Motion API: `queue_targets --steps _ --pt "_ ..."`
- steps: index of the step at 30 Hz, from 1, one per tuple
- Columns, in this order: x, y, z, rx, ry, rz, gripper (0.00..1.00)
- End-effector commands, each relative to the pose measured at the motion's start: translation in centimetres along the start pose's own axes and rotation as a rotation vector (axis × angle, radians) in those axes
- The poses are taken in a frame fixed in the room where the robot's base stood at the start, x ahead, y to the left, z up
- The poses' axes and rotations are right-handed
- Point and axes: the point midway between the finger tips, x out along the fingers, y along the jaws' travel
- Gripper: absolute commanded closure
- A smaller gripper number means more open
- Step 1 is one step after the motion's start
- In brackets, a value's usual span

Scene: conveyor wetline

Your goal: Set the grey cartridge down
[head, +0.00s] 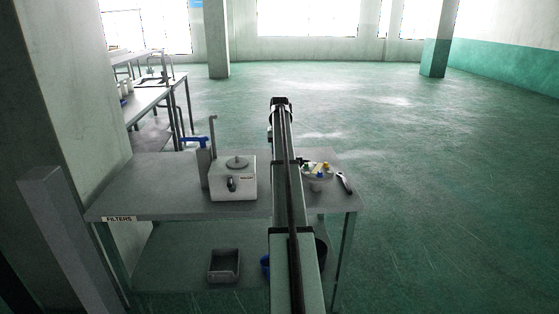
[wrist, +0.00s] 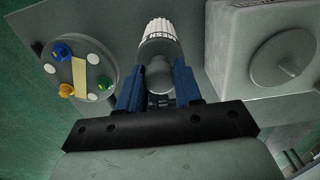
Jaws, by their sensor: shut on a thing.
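My gripper (wrist: 158,76) shows in the wrist view with two blue fingers shut on the grey cartridge (wrist: 159,52). The cartridge has a rounded grey end between the fingers and a white ribbed band at its far end. The grey table top (wrist: 120,22) lies behind it; I cannot tell whether the cartridge touches it. In the head view my arm hides the gripper and the cartridge.
A round plate with coloured knobs (wrist: 105,63) is left of the gripper, and a pale box with a round lid (wrist: 232,65) is right. In the head view a dark tool (head: 344,182) lies near the table's right edge, a blue-handled device (head: 203,160) stands left, and bare table (head: 150,185) lies farther left.

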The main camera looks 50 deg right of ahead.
Motion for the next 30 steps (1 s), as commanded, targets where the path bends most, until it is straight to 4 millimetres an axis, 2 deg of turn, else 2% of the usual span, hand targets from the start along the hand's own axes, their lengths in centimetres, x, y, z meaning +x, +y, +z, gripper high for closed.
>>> queue_targets --steps 6,19,20,27,30 --pt "2.6 0.0 0.1 0.0 -0.001 0.0 1.0" --pt "3.1 0.0 0.0 0.0 0.0 0.0 1.0" --pt "3.1 0.0 0.0 0.0 0.0 0.0 0.64" --pt "3.1 0.0 0.0 0.0 0.0 0.0 0.41" --pt "3.1 0.0 0.0 0.0 0.0 0.0 0.4"
